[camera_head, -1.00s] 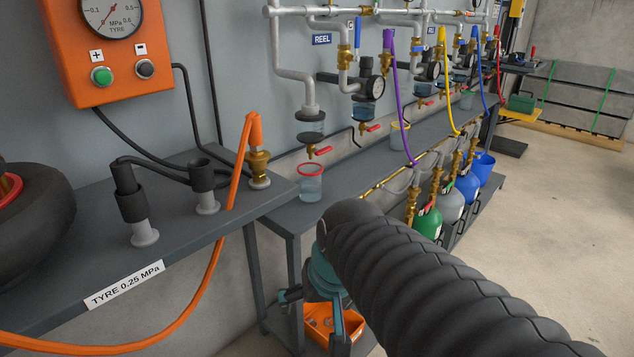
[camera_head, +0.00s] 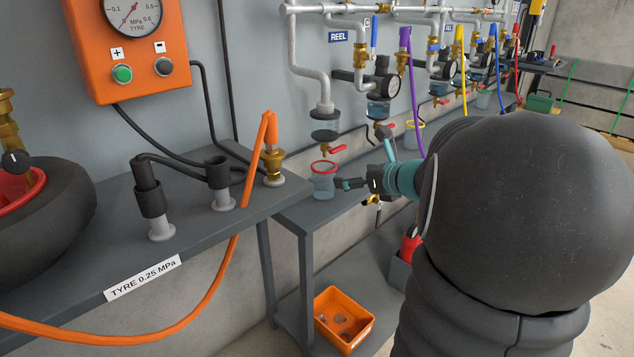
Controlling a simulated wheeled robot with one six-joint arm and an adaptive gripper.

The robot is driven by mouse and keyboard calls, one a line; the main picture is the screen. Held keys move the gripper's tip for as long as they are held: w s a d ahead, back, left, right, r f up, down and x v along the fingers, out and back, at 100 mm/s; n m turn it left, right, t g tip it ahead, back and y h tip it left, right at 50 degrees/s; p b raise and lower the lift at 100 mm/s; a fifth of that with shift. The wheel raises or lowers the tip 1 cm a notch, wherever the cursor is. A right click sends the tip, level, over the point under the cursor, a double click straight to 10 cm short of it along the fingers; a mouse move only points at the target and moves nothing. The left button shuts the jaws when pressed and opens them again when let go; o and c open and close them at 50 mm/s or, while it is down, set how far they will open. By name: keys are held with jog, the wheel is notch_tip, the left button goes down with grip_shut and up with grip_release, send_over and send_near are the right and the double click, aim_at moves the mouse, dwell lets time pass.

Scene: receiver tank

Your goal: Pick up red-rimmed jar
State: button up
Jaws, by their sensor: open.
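The red-rimmed jar (camera_head: 323,183) is a clear bluish cup with a red rim. It stands upright on the near end of the grey bench (camera_head: 301,222), below a filter bowl with a red-handled drain tap. My gripper (camera_head: 350,184) is open and reaches in from the right at the jar's height. Its fingertips are close to the jar's right side. I cannot tell whether they touch it. My dark arm hides much of the bench to the right.
A filter bowl (camera_head: 325,127) and its red tap (camera_head: 332,151) hang just above the jar. The tyre bench (camera_head: 221,226) with an orange hose (camera_head: 223,279) is at left. An orange bin (camera_head: 345,319) sits on the low shelf. A yellow-rimmed jar (camera_head: 414,131) stands farther back.

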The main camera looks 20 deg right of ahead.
aim_at(323, 173)
jog(key=x, duration=1.3)
jog(key=shift+w+a+f, duration=0.1)
jog(key=shift+w+f, duration=0.05)
jog(key=shift+w, duration=0.1)
jog(key=c, duration=1.4)
jog(key=shift+c, duration=0.4)
